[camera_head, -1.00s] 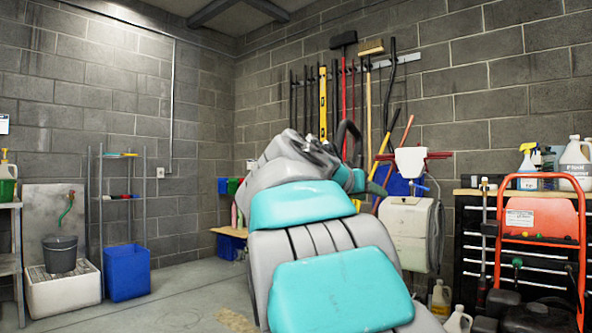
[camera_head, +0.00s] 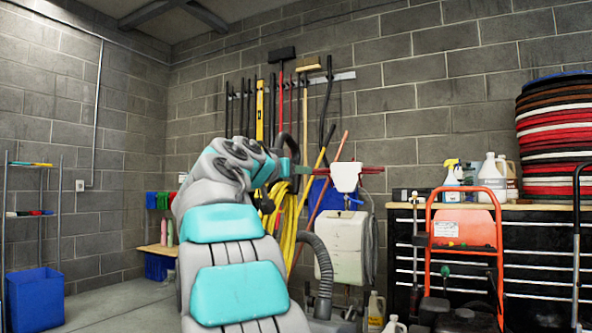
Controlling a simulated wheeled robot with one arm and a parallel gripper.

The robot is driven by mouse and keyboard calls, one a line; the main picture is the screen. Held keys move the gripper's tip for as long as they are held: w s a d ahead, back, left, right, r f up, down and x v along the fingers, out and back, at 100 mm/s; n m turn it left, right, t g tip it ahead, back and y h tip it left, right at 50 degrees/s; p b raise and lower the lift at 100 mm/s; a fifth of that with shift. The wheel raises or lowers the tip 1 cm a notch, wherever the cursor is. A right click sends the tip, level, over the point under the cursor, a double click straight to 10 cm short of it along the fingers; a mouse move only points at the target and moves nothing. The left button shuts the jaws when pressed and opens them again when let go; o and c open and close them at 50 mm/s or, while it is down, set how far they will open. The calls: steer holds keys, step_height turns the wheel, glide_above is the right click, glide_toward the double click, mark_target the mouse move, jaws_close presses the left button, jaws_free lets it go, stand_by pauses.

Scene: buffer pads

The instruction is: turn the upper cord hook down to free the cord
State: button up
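A floor machine with a white head and red handles (camera_head: 346,177) stands past my grey and teal arm, with a pale tank (camera_head: 341,243) below the handles. A yellow cord (camera_head: 288,222) hangs in long loops to the left of the tank, partly hidden by my arm. The upper cord hook cannot be made out at this size; the top of the loops is near the end of my arm. My gripper is at the far end of the arm, left of the red handles. Its fingers are too small and too covered to read, and I see nothing held.
Long-handled tools (camera_head: 259,112) hang on the back wall. An orange-framed cart (camera_head: 465,230) stands at the right before a black drawer cabinet (camera_head: 540,254) with bottles and a stack of round pads (camera_head: 555,140). A grey hose (camera_head: 322,265) bends beside the tank.

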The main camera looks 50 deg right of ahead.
steer(key=shift+w+d, duration=0.1)
steer(key=shift+d, duration=0.2)
steer(key=shift+c, duration=0.3)
jaws_close()
